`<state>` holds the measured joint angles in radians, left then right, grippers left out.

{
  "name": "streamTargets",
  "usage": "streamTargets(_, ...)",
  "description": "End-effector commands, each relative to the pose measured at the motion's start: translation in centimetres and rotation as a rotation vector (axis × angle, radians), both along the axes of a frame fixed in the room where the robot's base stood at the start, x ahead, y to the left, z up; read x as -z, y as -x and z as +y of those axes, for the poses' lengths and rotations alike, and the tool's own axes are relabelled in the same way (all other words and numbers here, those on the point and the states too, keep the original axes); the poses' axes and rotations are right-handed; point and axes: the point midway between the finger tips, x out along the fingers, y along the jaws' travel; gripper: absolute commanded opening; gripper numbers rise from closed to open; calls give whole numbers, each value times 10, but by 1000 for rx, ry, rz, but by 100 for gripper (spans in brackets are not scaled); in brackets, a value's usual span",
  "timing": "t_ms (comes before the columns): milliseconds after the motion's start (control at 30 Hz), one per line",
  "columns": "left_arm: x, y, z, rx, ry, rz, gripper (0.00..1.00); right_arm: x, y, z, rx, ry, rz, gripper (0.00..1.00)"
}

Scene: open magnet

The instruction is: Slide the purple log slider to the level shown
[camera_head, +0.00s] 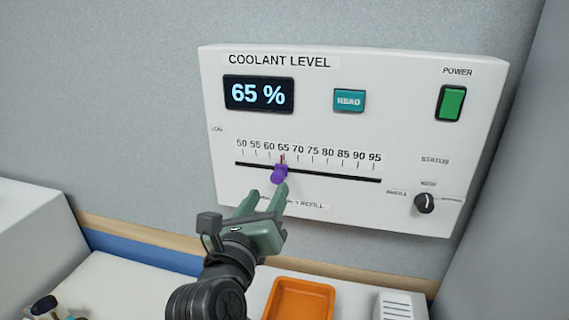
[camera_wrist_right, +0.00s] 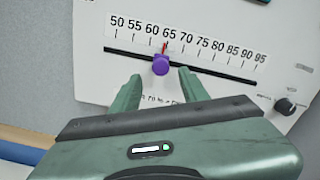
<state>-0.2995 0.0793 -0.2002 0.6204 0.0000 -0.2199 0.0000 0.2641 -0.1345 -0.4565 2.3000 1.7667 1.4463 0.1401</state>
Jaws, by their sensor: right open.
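The purple slider (camera_head: 279,174) sits on the black slot (camera_head: 335,176) of a white wall panel (camera_head: 400,150), with its red pointer at the 65 mark. The display (camera_head: 259,94) reads "65 %". My right gripper (camera_head: 266,198) is open just below the slider. In the right wrist view, the purple slider (camera_wrist_right: 161,65) is beyond and between the tips of the two spread green fingers (camera_wrist_right: 158,84), and neither finger appears to touch it. The scale (camera_wrist_right: 185,42) runs from 50 to 95. My left gripper is not in view.
The panel also has a teal READ button (camera_head: 349,101), a green power switch (camera_head: 450,103) and a black knob (camera_head: 424,203). An orange tray (camera_head: 300,299) and a white box (camera_head: 400,306) stand below. A white block (camera_head: 30,235) is at the left.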

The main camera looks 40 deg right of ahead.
Motion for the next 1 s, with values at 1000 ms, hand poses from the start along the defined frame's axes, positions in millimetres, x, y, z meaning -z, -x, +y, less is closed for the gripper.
streamTargets(1000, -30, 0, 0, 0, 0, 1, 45, 2, -51, -59, -1, -5, 2, 33)
